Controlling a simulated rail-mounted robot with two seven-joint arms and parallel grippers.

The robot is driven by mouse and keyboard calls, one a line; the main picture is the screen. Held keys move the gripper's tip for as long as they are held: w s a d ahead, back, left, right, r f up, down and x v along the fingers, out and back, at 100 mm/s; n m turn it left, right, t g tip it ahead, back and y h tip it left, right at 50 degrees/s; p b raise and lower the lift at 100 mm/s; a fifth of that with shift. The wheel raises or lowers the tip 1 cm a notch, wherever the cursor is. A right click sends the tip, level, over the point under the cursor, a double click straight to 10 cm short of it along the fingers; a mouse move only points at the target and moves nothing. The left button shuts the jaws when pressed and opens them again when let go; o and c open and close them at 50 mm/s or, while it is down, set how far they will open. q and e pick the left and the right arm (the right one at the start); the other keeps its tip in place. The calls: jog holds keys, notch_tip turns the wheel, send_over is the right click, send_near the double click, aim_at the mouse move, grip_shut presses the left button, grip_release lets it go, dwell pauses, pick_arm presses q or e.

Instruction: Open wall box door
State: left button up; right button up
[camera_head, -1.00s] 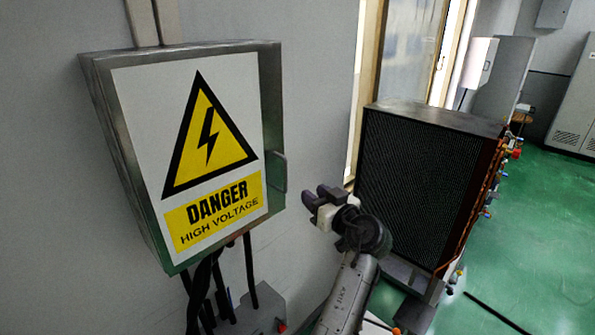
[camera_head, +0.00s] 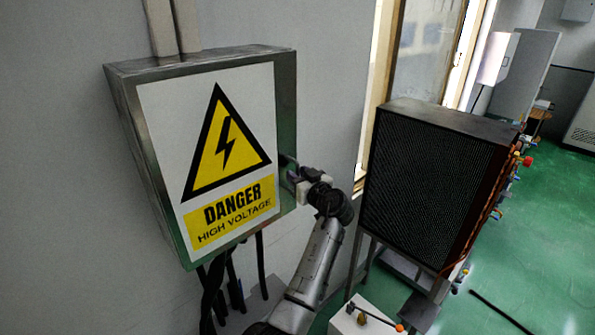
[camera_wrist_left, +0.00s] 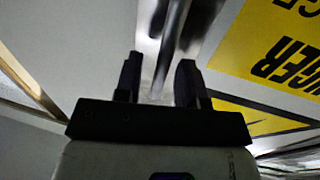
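The wall box (camera_head: 150,150) is a grey metal box on the wall at the left of the head view. Its front door (camera_head: 160,110) is shut and carries a white and yellow "DANGER HIGH VOLTAGE" sign. My left gripper (camera_head: 288,173) is at the door's right edge, where the handle is; it largely hides the handle there. In the left wrist view my left gripper (camera_wrist_left: 158,75) has its two dark fingers apart. A shiny metal strip (camera_wrist_left: 172,45) shows between and beyond the fingertips; contact cannot be told. My right gripper is not in view.
A black finned radiator unit (camera_head: 430,185) stands to the right of my left arm. Dark cables (camera_head: 213,290) hang below the box. A white block with an orange-tipped lever (camera_head: 362,318) is low in the middle. Green floor (camera_head: 550,230) is open at the right.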

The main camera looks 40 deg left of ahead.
pick_arm(q)
jog(key=shift+w+a, duration=0.15)
jog(key=shift+a, duration=0.15)
grip_shut()
dwell(0.3)
